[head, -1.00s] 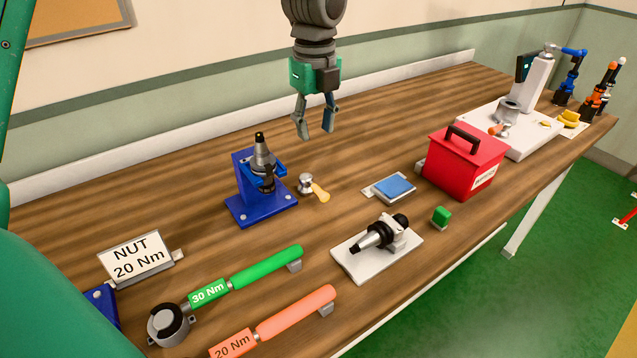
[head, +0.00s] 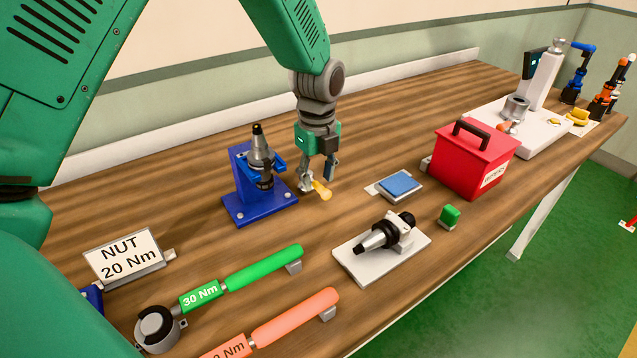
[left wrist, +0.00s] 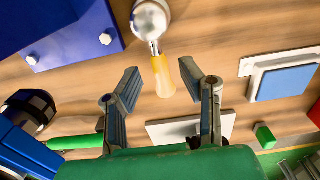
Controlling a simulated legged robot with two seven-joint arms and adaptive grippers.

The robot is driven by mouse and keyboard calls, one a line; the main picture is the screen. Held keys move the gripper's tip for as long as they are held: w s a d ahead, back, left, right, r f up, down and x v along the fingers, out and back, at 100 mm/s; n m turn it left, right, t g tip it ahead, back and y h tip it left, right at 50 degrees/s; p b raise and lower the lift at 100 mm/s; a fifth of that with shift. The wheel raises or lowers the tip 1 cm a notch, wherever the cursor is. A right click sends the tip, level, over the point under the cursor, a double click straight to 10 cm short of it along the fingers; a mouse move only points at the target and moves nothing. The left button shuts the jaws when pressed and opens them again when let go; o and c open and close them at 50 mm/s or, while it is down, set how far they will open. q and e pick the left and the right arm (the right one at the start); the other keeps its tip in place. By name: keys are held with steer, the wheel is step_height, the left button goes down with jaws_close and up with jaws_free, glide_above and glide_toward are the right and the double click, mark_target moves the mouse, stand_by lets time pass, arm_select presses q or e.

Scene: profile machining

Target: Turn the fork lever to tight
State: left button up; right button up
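The lever (head: 320,189) has a round metal hub and a yellow handle, and stands on the table just right of the blue fixture (head: 263,205). The blue fixture holds a dark and silver tool holder (head: 261,155) upright. My left gripper (head: 317,181) points down over the lever and partly hides it. In the left wrist view the yellow handle (left wrist: 163,77) shows between the two spread fingertips (left wrist: 160,88), with gaps on both sides. The left gripper is open and empty. Whether the fingers are level with the handle is hard to tell. My right gripper is not in view.
A white block (head: 352,262) with a second tool holder, a blue pad (head: 398,184), a green block (head: 449,216) and a red toolbox (head: 470,160) stand to the right. Green (head: 262,266) and orange (head: 295,319) torque wrenches lie in front.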

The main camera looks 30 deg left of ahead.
arm_select(q)
steer(key=shift+s+d+f, duration=0.1)
steer(key=shift+f, duration=0.65)
steer(key=shift+d, duration=0.3)
steer(key=c, duration=0.7)
jaws_close()
steer(key=shift+a, duration=0.1)
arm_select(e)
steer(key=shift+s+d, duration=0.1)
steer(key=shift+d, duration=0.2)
